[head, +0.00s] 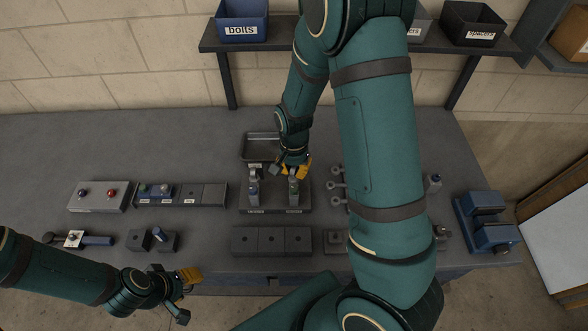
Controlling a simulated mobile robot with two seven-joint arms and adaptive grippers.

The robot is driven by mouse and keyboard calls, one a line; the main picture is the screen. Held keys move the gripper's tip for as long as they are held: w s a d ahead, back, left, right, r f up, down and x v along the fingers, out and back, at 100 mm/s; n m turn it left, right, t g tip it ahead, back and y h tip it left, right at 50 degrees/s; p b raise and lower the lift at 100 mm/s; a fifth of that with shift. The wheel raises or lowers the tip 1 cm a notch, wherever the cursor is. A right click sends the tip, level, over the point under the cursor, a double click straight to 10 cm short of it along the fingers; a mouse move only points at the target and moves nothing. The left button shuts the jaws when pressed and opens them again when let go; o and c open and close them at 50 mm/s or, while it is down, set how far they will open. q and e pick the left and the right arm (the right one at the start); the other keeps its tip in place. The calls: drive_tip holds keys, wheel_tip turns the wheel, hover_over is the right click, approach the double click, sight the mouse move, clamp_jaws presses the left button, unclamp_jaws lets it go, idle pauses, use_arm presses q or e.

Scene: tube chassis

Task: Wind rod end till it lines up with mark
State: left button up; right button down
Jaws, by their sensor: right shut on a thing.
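A dark fixture base (275,209) stands in the middle of the bench with two upright posts. A rod end (253,187) stands on its left post, and a second one (294,187) stands on its right post with a green band near its top. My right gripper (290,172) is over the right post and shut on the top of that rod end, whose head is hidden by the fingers. The alignment mark is too small to make out. My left gripper (181,299) is open and empty, low in front of the bench's front edge.
Several loose rod ends (337,185) lie right of the fixture, partly behind my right arm. A wire tray (260,147) is behind it, and dark blocks (271,240) lie in front. A button box (97,195) sits left, a blue vise (486,222) right.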

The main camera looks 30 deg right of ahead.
drive_tip(key=shift+s+f, duration=0.1)
drive_tip(key=shift+s, duration=0.05)
drive_tip(key=n, duration=0.5)
drive_tip(key=shift+b, duration=0.35)
drive_tip(key=c, duration=1.4)
unclamp_jaws()
drive_tip(key=shift+n, duration=0.5)
drive_tip(key=shift+c, duration=0.2)
drive_tip(key=o, duration=0.4)
drive_tip(key=shift+o, duration=0.2)
drive_tip(key=shift+r, duration=0.2)
drive_tip(key=shift+r, duration=0.3)
wheel_tip(320, 180, up, 11)
